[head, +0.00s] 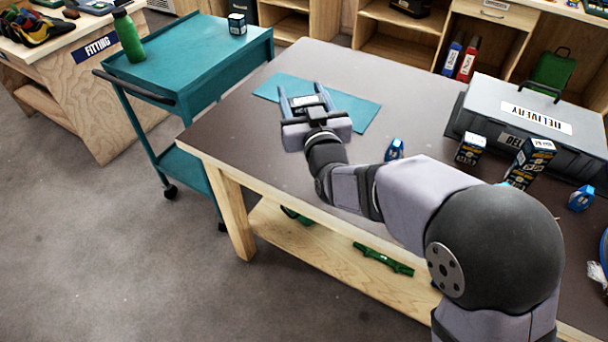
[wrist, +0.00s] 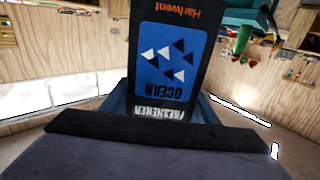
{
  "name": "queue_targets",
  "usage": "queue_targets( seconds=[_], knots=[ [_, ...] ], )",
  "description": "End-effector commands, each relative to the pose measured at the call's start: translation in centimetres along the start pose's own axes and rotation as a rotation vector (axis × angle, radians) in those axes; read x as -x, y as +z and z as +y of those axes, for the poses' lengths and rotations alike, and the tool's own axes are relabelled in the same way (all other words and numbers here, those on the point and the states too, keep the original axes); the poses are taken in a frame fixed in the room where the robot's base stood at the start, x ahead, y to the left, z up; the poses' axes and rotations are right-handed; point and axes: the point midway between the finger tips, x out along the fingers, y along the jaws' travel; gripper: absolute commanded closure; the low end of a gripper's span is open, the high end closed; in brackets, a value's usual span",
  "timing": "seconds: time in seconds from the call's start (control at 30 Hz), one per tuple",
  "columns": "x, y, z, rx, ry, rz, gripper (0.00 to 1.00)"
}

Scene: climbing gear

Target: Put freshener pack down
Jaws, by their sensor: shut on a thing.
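The freshener pack (wrist: 170,60) is dark with a blue panel, white and dark triangles and the words OCEAN and FRESHENER, upside down in the wrist view. My gripper (head: 306,98) is shut on it, one finger on each side. In the head view only a small part of the pack (head: 304,102) shows between the fingers. The gripper is over the left part of a teal mat (head: 350,108) on the brown table (head: 235,125). I cannot tell whether the pack touches the mat.
A grey DELIVERY case (head: 490,95) stands on the table at right, with dark boxes (head: 470,149) (head: 528,160) in front. A small blue item (head: 394,150) lies near my forearm. A teal cart (head: 185,60) with a green bottle (head: 128,35) stands left. The mat's right part is clear.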

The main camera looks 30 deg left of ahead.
Motion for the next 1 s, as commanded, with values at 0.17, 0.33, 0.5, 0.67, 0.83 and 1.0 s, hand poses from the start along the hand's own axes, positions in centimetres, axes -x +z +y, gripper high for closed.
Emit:
queue_targets(
  seconds=[0.17,0.33,0.5,0.67,0.83,1.0],
  knots=[
    [0.0,1.2,-0.6,0.000,-0.025,0.001,0.70],
    [-0.1,1.9,-0.5,0.000,-0.024,0.000,0.70],
    [0.0,4.2,-0.5,0.001,-0.023,-0.003,0.70],
    [-0.1,6.3,-0.5,0.000,-0.023,-0.001,0.70],
    [-0.1,7.1,-0.5,0.000,-0.022,0.002,0.70],
    [-0.1,7.6,-0.5,0.000,-0.022,0.001,0.70]
  ],
)
